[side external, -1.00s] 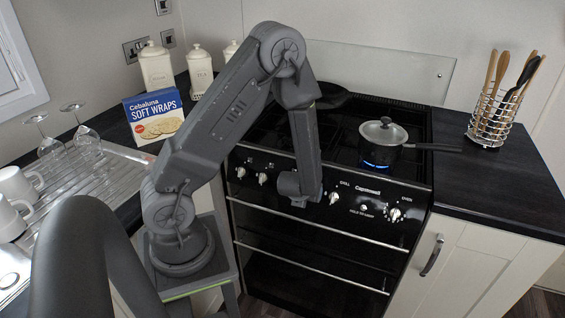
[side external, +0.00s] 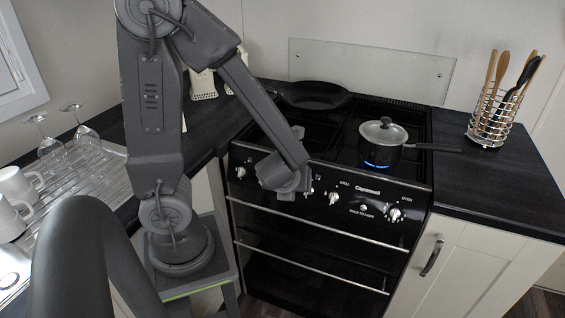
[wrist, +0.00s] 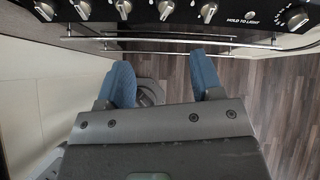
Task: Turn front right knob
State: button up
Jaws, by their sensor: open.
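A row of silver knobs lines the black cooker's front panel; I cannot tell which is the front right one. In the side view the grill knob (side external: 333,198) and the oven knob (side external: 395,214) are clear at the right, and another knob (side external: 241,172) shows at the left. My gripper (side external: 283,180) is in front of the panel and hides knobs between. In the wrist view several knobs, one of them here (wrist: 208,11), run along the top edge. My gripper's blue fingers (wrist: 163,78) are apart, with nothing between them, and touch no knob in that view.
Two rails (side external: 318,221) run below the panel. A saucepan (side external: 383,145) stands over a blue flame at the hob's right, and a black frying pan (side external: 313,95) lies at the back left. A utensil holder (side external: 492,118) stands on the right worktop. Wood floor shows below.

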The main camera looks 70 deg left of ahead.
jog(key=s+d+r+n+h, duration=0.2)
jog(key=r+n, duration=0.4)
jog(key=n, duration=0.4)
jog(key=s+d+r+n+g+h, duration=0.1)
jog(key=s+d+r+n, duration=0.3)
jog(key=n, duration=0.7)
notch_tip(320, 180, up, 2)
jog(key=shift+d+r+h, duration=0.25)
jog(key=shift+d+h, duration=0.45)
jog(key=shift+d, duration=0.4)
jog(key=shift+s, duration=0.1)
